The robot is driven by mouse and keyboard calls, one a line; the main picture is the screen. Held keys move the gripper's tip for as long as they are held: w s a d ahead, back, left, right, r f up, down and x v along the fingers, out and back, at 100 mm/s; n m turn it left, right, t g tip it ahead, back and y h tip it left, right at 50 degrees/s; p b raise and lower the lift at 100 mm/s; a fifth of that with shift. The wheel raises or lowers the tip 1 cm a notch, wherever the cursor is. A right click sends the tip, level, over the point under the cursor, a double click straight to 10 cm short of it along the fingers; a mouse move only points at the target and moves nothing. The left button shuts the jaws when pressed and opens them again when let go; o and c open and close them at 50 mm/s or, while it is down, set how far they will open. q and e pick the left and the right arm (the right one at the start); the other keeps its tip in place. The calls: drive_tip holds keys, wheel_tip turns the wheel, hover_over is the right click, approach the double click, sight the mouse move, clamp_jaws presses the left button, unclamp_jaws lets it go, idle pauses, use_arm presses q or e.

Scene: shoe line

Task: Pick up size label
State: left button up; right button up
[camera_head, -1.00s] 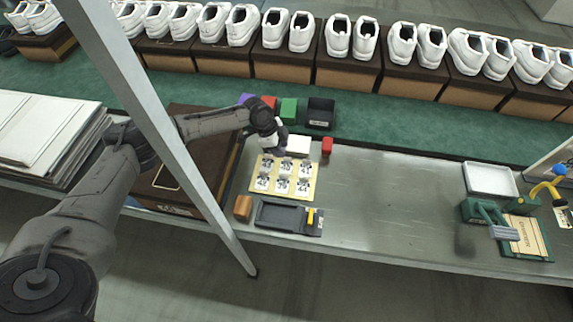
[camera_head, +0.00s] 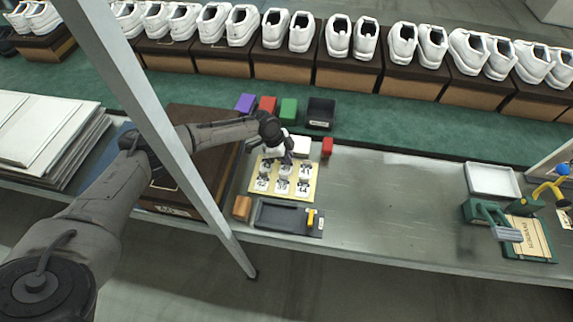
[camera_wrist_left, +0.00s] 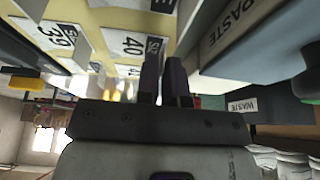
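White size labels with black numbers lie in rows on a cream board (camera_head: 308,188) on the bench. One label at the front right reads 44 (camera_head: 302,189). My left gripper (camera_head: 287,160) points down over the back row of the board and hides part of it. In the left wrist view my left gripper's two dark fingers (camera_wrist_left: 163,75) are close together with a narrow gap. A label reading 40 (camera_wrist_left: 128,44) is beside them, and one reading 39 (camera_wrist_left: 62,33) is farther left. I cannot tell whether a label is between the fingertips. My right gripper is not in view.
A dark tray (camera_head: 285,215) is in front of the board, with an orange-brown block (camera_head: 242,207) beside it. A white block (camera_head: 301,147), red block (camera_head: 327,147) and black waste bin (camera_head: 320,113) stand behind. The bench's middle right is clear.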

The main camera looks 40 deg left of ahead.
use_arm(q)
clamp_jaws()
drive_tip(key=shift+r, duration=0.45)
wheel_tip(320, 180, up, 4)
drive_tip(key=shift+s+f+p, duration=0.1)
drive_tip(key=shift+p, duration=0.6)
drive_tip(key=s+d+r+p, duration=0.3)
drive_tip(key=s+d+r, duration=0.3)
drive_tip(key=s+d, duration=0.2)
drive_tip(key=shift+r, duration=0.15)
drive_tip(key=shift+s, duration=0.1)
